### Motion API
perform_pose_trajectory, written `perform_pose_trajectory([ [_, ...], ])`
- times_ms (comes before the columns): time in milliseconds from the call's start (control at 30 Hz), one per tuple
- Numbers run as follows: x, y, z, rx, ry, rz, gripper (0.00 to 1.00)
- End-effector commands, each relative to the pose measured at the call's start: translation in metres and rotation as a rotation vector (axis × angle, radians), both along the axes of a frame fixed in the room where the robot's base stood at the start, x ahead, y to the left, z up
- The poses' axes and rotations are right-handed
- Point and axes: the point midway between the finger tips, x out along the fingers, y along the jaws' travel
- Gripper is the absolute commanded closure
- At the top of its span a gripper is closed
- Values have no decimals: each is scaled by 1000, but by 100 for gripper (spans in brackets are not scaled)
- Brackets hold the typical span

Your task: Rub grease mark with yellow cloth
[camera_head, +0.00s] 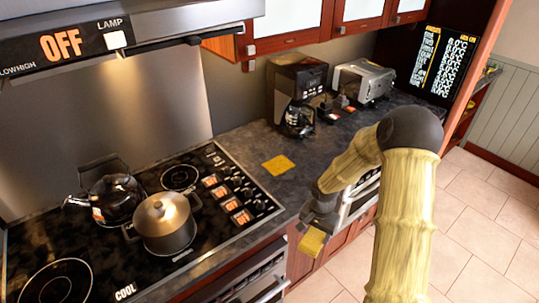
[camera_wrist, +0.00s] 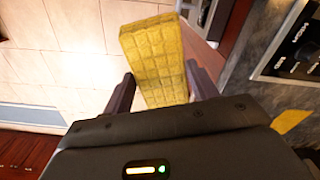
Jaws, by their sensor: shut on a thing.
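My gripper (camera_head: 312,222) is shut on a yellow quilted cloth (camera_head: 313,241), in front of the counter's front edge. In the wrist view the cloth (camera_wrist: 155,55) stands out between the two dark fingers (camera_wrist: 165,88), its grid-patterned face in sight. A flat yellow square patch (camera_head: 278,165) lies on the dark counter right of the stove; it also shows at the right of the wrist view (camera_wrist: 290,120). I cannot tell whether this patch is the grease mark. No other mark stands out on the counter.
A stove (camera_head: 120,250) with a kettle (camera_head: 117,198) and a lidded pot (camera_head: 165,223) is at the left. A coffee maker (camera_head: 297,95) and toaster (camera_head: 363,80) stand at the back of the counter. Cabinets (camera_head: 300,25) hang above. Bare counter surrounds the yellow patch.

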Motion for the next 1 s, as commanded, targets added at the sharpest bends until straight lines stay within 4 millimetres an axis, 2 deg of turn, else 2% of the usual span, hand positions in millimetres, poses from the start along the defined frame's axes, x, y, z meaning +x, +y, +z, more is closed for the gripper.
perform_pose_trajectory([
  [533, -7, 6, -80, -1, 6, 559, 60],
  [633, -8, 6, -86, -3, 7, 610, 60],
  [1000, -8, 6, -86, -2, 6, 612, 60],
])
